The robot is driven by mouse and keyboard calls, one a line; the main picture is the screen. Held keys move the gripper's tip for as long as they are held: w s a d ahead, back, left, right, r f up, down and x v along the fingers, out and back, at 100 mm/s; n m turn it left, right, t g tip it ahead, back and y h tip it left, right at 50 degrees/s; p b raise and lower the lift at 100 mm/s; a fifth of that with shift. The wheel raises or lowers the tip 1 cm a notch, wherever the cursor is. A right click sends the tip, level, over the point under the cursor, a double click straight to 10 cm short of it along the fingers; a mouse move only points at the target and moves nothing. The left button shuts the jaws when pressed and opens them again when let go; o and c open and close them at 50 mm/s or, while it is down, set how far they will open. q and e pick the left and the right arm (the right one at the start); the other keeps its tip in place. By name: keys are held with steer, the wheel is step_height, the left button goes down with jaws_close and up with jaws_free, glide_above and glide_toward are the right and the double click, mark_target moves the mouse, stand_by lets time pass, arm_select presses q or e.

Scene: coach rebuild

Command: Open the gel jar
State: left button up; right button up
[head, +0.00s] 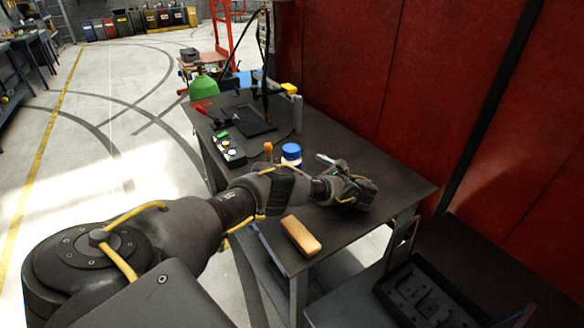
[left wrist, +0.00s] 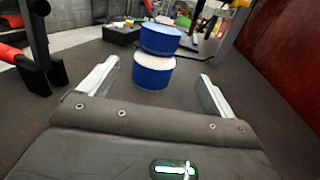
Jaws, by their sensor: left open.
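The gel jar (head: 291,152) stands upright on the dark table, with a blue lid over a white body. In the left wrist view the jar (left wrist: 153,76) shows a blue band around its body, and its blue lid (left wrist: 160,39) sits on top. My left gripper (head: 324,172) is just right of the jar in the head view. It is open and empty, with its two pale fingers (left wrist: 158,72) spread towards the jar. The jar stands ahead, in line with the gap between them. My right gripper is not in view.
A yellow-orange block (head: 300,236) lies at the table's near edge. The table (head: 395,178) is bare to the right, beside a red wall.

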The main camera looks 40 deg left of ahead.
mark_target(299, 160)
arm_select(q)
steer(key=a, duration=0.3)
steer(key=shift+a+f+b, duration=0.2)
steer(key=shift+a+b, duration=0.2)
steer(key=shift+a+r, duration=0.25)
steer(key=shift+a, duration=0.1)
steer(key=a, duration=0.2)
steer(key=a+p, duration=0.1)
steer(key=a, duration=0.1)
steer(key=shift+s+a+f, duration=0.2)
steer(key=shift+a, duration=0.15)
steer(key=c, duration=1.3)
